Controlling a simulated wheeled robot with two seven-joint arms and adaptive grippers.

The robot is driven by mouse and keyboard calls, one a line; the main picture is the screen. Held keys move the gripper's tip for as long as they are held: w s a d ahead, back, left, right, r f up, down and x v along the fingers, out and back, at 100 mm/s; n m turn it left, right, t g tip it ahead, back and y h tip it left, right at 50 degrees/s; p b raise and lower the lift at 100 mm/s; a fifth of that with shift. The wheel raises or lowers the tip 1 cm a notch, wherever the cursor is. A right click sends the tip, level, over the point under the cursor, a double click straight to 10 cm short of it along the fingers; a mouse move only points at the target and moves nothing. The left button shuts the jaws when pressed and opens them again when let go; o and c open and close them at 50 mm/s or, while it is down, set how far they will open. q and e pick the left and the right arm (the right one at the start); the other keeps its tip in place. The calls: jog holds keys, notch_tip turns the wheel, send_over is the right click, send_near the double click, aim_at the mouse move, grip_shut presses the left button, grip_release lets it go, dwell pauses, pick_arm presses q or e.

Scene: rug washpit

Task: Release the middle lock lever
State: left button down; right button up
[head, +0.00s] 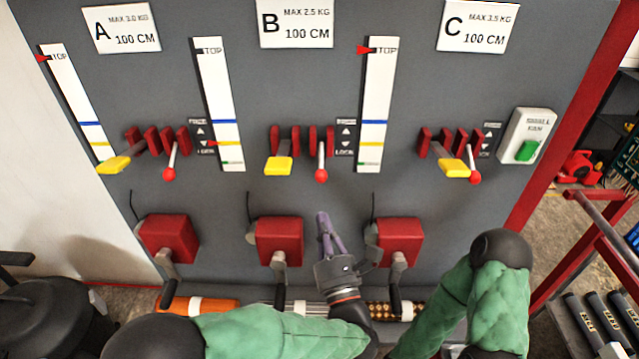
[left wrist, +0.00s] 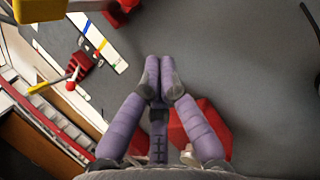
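The middle lock lever is a grey rod with a red ball (head: 321,175) under panel B, below its red bracket. It points down, toward the lower arrow of the small label (head: 346,138) that reads LOCK. The lock levers of A (head: 169,174) and C (head: 474,178) also point down. My left gripper (head: 322,215) is below the middle ball and apart from it in the picture. Its purple fingertips meet in the left wrist view (left wrist: 159,72), with nothing seen between them. In that view a red ball (left wrist: 70,86) shows at left; I cannot tell which lever it is. My right gripper is not in view.
Yellow handles (head: 279,164) stick out left of each lock lever. Red boxes (head: 279,238) (head: 400,240) with cranks flank my left gripper. Rolled rugs (head: 205,305) lie below. A box with a green button (head: 527,151) is at right.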

aim_at(321, 162)
pick_arm(q)
jog(key=p+x, duration=0.1)
jog(key=x, duration=0.9)
jog(key=shift+w, duration=0.2)
jog(key=s, duration=0.1)
jog(key=s+d+r, duration=0.1)
jog(key=s+r, duration=0.1)
jog(key=shift+s+d+p, duration=0.15)
jog(key=shift+d+p, duration=0.2)
jog(key=shift+p, duration=0.05)
jog(key=shift+r, duration=0.1)
